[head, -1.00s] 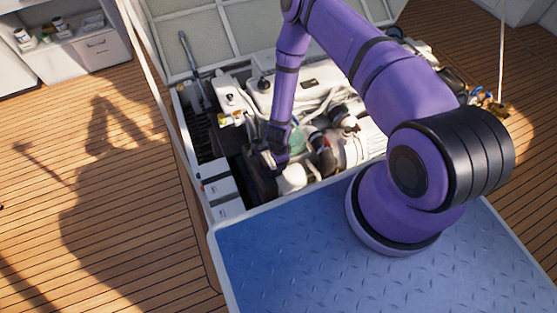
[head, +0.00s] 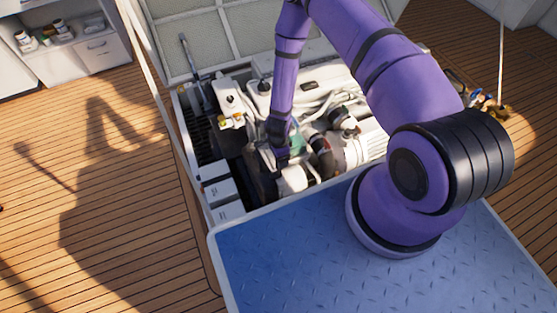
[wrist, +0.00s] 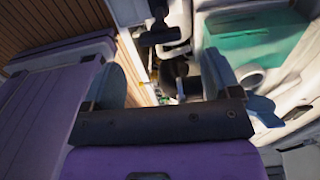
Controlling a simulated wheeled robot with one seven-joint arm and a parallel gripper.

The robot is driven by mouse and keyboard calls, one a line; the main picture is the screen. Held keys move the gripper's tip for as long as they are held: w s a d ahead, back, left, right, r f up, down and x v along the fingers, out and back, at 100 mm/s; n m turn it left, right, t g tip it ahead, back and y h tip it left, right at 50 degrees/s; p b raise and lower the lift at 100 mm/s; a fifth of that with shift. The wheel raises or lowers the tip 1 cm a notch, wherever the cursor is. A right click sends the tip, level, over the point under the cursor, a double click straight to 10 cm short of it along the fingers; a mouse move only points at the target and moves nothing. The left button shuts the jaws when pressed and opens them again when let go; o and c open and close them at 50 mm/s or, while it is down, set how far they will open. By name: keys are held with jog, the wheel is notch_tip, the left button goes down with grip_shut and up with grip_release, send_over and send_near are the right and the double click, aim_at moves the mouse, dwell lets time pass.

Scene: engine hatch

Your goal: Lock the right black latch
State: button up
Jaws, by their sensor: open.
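My gripper (head: 281,158) reaches down into the engine hatch, beside the white and black engine parts. In the wrist view its two grey fingers stand apart with a gap between them (wrist: 166,80), and nothing is held there. A black T-shaped part (wrist: 158,32) shows ahead of the fingers, apart from them; it may be the right black latch, but I cannot tell for sure. In the head view the latch cannot be made out, as my gripper and arm cover part of the hatch.
The white engine (head: 310,85) fills the hatch, with hoses close to my gripper. White boxes (head: 219,190) line the hatch's left side. A teal surface (wrist: 250,48) and white pipe lie right of the fingers.

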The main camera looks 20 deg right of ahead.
jog(key=shift+r, duration=2.6)
jog(key=shift+r, duration=0.1)
